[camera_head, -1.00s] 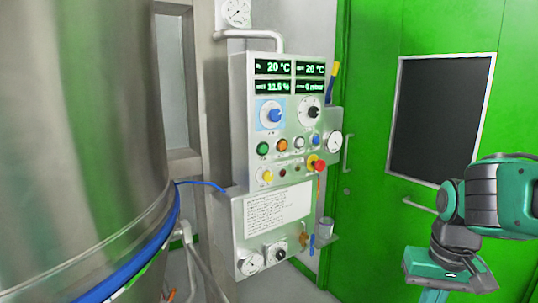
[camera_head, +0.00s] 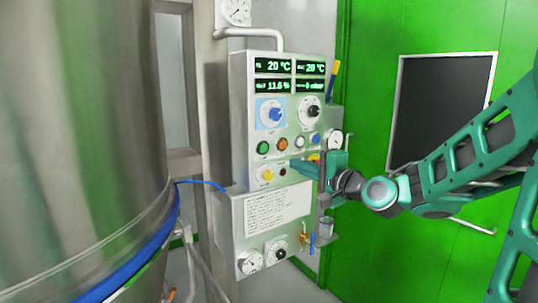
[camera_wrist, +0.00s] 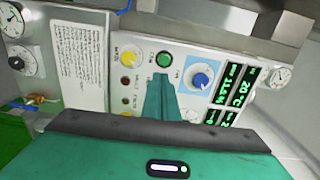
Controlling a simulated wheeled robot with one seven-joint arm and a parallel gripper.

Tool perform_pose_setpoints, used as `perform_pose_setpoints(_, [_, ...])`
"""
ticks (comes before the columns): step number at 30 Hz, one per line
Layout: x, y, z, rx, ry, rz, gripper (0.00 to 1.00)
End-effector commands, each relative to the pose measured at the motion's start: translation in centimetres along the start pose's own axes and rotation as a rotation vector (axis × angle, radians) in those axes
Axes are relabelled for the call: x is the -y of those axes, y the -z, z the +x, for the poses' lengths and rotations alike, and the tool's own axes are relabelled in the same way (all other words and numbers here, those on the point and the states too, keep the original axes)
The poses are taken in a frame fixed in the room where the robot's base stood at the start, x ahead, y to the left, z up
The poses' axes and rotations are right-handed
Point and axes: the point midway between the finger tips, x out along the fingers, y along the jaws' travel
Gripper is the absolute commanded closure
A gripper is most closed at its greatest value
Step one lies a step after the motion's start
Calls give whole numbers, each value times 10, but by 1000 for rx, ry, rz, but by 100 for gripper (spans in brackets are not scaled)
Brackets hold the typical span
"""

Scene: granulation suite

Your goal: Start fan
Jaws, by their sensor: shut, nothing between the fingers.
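The control panel (camera_head: 240,120) is a pale grey box with a row of round buttons. Its green button (camera_head: 263,148) is at the left end of the row, with an orange button (camera_head: 281,145) beside it. My gripper (camera_head: 293,163) is shut and empty, in front of the panel just below the button row. In the wrist view the shut fingertips (camera_wrist: 160,84) appear just below the green button (camera_wrist: 163,59) and hide part of the panel. I cannot tell whether they touch the panel. The small labels are unreadable, so no control is clearly marked for the fan.
A blue knob (camera_head: 274,115), a black knob (camera_head: 312,112) and lit displays (camera_head: 272,66) are above the buttons. A yellow knob (camera_head: 266,175) is below. My gripper mostly hides the red stop button. A large steel vessel (camera_head: 80,130) stands left; a green door (camera_head: 375,130) is behind.

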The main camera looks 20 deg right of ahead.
Motion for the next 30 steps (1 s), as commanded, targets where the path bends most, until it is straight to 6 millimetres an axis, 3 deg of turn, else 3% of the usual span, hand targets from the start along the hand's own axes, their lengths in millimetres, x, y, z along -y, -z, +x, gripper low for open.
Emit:
perform_pose_setpoints(12, [7, 2, 2, -5, 28, 27, 100])
perform_pose_setpoints(17, [7, 2, 11, -4, 27, 26, 100])
perform_pose_setpoints(30, [8, 2, 89, -3, 27, 24, 100])
